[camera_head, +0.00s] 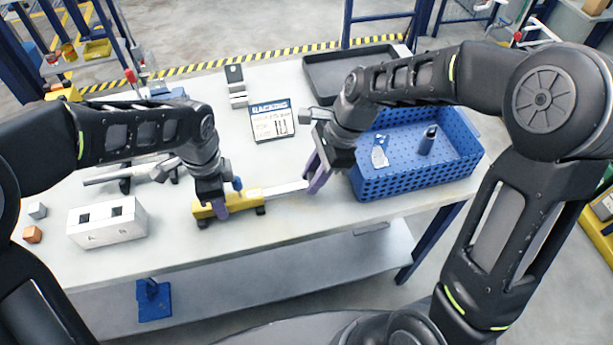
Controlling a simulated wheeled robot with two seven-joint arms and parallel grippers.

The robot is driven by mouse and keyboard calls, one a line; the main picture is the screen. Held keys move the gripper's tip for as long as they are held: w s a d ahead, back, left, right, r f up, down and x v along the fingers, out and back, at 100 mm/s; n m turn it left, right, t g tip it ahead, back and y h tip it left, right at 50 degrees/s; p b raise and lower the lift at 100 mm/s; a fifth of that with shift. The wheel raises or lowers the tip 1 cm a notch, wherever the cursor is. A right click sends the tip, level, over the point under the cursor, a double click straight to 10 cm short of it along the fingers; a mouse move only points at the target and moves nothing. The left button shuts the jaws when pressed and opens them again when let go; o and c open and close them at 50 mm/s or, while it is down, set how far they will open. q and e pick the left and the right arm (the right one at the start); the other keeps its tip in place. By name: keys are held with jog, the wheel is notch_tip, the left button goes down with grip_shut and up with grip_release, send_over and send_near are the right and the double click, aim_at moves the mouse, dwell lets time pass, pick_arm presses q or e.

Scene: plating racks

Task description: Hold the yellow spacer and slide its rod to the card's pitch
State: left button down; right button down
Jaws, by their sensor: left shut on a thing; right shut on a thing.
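The yellow spacer (246,195) lies on the table's front half, with a pale rod (286,188) sticking out of its right end. My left gripper (221,208) is shut on the spacer's yellow body near its left part. My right gripper (314,183) is at the rod's right end, shut on it; the exact contact is partly hidden by the fingers. The card (273,123), white with a dark blue header reading "RACKING", stands tilted behind the spacer. Its smaller print is too small to read.
A blue perforated crate (419,181) with a few parts inside stands right of my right gripper. A black tray (322,80) lies behind. A white block with square holes (107,221) and two small cubes (32,234) are at the left. The table between spacer and card is clear.

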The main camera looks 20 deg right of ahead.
jog(key=c, duration=1.1)
grip_release()
jog(key=v, duration=1.2)
pick_arm(q)
jog(key=c, duration=1)
grip_release()
pick_arm(e)
jog(key=shift+a, duration=0.1)
